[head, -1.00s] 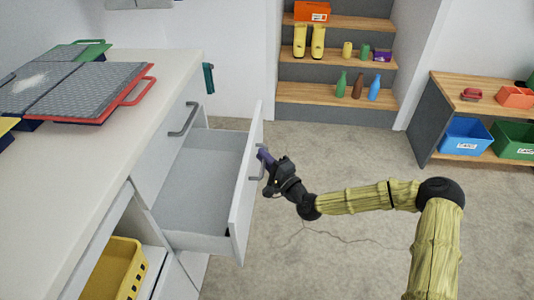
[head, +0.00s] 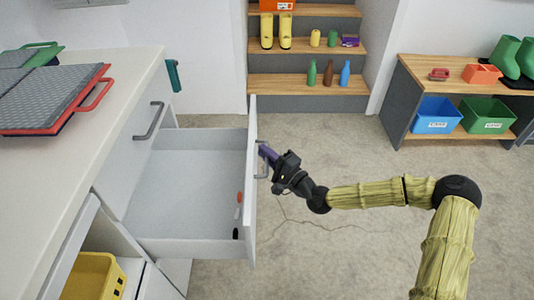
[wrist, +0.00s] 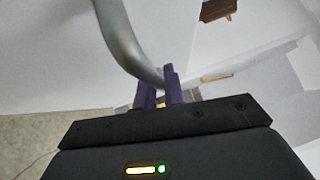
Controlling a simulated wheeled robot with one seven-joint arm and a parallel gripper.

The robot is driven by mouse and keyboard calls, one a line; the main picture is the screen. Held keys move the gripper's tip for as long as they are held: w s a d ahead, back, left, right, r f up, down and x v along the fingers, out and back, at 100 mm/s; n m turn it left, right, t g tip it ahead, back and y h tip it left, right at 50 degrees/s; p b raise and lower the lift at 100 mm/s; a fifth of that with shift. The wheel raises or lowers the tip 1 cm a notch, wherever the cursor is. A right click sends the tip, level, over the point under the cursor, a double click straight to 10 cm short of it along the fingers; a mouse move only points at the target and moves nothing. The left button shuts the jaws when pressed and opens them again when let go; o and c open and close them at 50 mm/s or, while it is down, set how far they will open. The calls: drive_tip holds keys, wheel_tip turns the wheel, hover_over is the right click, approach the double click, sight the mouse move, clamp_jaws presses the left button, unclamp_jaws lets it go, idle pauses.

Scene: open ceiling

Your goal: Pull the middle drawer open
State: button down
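The pulled-out drawer (head: 185,195) is white and stands well out from the cabinet, below a closed upper front with its own grey handle (head: 149,120). Its front panel (head: 250,205) faces right. The grey drawer handle (head: 262,160) is on that panel, and it also shows large and curved in the wrist view (wrist: 128,45). My gripper (head: 265,155) is at this handle with its purple fingers. In the wrist view the fingers (wrist: 160,88) are close together around the bar, shut on it. Small orange and black items (head: 238,205) lie inside by the front panel.
A white counter (head: 100,115) with grey trays (head: 60,95) runs along the left. A yellow basket (head: 95,277) sits below it. Shelves with bottles (head: 328,72) and a bench with bins (head: 437,112) stand at the back. The floor to the right is clear apart from a thin cable-like line.

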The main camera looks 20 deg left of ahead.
drive_tip(key=c, duration=1.5)
unclamp_jaws()
drive_tip(key=p+v, duration=0.2)
drive_tip(key=v, duration=1.5)
drive_tip(key=shift+s+d, duration=0.15)
drive_tip(key=shift+s, duration=0.05)
